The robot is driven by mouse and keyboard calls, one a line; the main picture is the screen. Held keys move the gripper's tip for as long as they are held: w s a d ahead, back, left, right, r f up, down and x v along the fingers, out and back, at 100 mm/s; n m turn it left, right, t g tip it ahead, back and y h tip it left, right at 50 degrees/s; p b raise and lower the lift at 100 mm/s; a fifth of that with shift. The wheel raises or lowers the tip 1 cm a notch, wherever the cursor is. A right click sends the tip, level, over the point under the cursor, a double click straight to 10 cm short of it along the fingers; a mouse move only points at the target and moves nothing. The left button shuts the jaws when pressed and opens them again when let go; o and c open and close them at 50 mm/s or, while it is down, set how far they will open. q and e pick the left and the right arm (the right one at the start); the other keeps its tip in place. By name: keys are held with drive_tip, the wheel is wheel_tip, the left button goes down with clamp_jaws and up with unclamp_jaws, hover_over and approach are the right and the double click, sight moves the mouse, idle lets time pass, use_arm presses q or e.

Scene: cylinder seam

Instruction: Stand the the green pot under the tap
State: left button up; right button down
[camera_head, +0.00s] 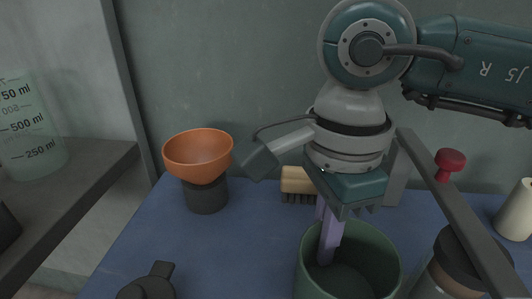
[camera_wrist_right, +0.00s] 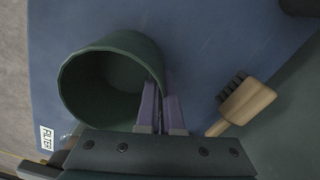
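The green pot (camera_head: 372,262) is at the bottom middle of the head view, upright and open at the top; its base is cut off there. My right gripper (camera_head: 328,237) points down at the pot's back-left rim. In the right wrist view the two purple fingers (camera_wrist_right: 160,108) straddle the wall of the pot (camera_wrist_right: 80,88), one inside and one outside, and look shut on it. I cannot tell whether the pot rests on the table. A long grey bar with a red knob (camera_head: 450,160), right of the pot, may be the tap. My left gripper is not in view.
A brush (camera_head: 297,182) lies behind the pot.

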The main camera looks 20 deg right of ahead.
idle(0.4)
drive_tip(key=shift+r, duration=0.15)
drive_tip(key=shift+r, duration=0.25)
drive_tip(key=s+r+n+p, duration=0.2)
drive_tip(key=r+n+p, duration=0.8)
drive_tip(key=r+p, duration=1.9)
drive_tip(key=s+r+n+p, duration=0.2)
drive_tip(key=r+n+p, duration=0.7)
drive_tip(key=r+p, duration=2.1)
wheel_tip(320, 180, up, 16)
drive_tip(key=shift+s+a+r+n, duration=0.1)
drive_tip(key=shift+s+a+n, duration=0.1)
drive_tip(key=shift+n, duration=0.2)
